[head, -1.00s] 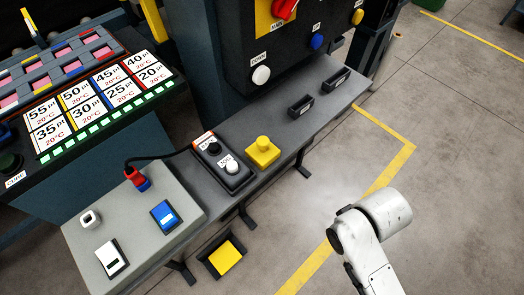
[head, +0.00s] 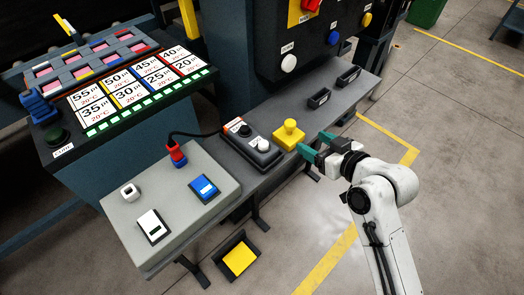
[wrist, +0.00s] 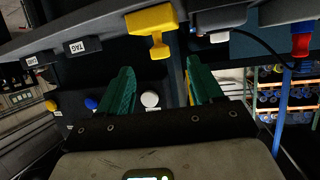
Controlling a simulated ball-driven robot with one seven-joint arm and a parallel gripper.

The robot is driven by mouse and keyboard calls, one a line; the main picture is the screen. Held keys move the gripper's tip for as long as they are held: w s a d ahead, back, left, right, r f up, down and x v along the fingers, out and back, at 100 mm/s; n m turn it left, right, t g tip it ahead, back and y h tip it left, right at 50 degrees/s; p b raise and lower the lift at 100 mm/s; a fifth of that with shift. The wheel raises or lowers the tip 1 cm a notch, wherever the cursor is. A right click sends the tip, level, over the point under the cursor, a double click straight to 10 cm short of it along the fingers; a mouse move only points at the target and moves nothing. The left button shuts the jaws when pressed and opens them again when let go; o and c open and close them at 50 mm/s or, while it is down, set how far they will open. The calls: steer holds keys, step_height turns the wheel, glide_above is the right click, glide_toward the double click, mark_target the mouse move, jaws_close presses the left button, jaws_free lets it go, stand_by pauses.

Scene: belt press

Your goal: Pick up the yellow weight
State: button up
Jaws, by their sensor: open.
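The yellow weight (head: 289,136) is a square block with a round knob on top. It stands on the grey shelf (head: 330,112) to the right of a black two-button box. My gripper (head: 314,146) has green fingers and is just to the right of the weight, apart from it, open and empty. In the wrist view the weight (wrist: 152,24) shows upside down at the top, beyond and between the two green fingers of my gripper (wrist: 155,84).
The black two-button box (head: 253,147) is close on the weight's left. Two small black holders (head: 319,98) sit on the shelf at the right. A press panel with a white button (head: 288,63) rises behind. Open floor lies to the right.

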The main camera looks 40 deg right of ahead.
mark_target(290, 122)
steer(key=shift+t, duration=0.4)
steer(key=w, duration=0.5)
steer(key=shift+w+d+p, duration=0.2)
steer(key=shift+d+p, duration=0.1)
steer(key=shift+p+x, duration=0.5)
steer(key=shift+x, duration=2.35)
steer(key=shift+s+d+f, duration=0.1)
steer(key=shift+d, duration=0.1)
steer(key=shift+c, duration=0.4)
jaws_close()
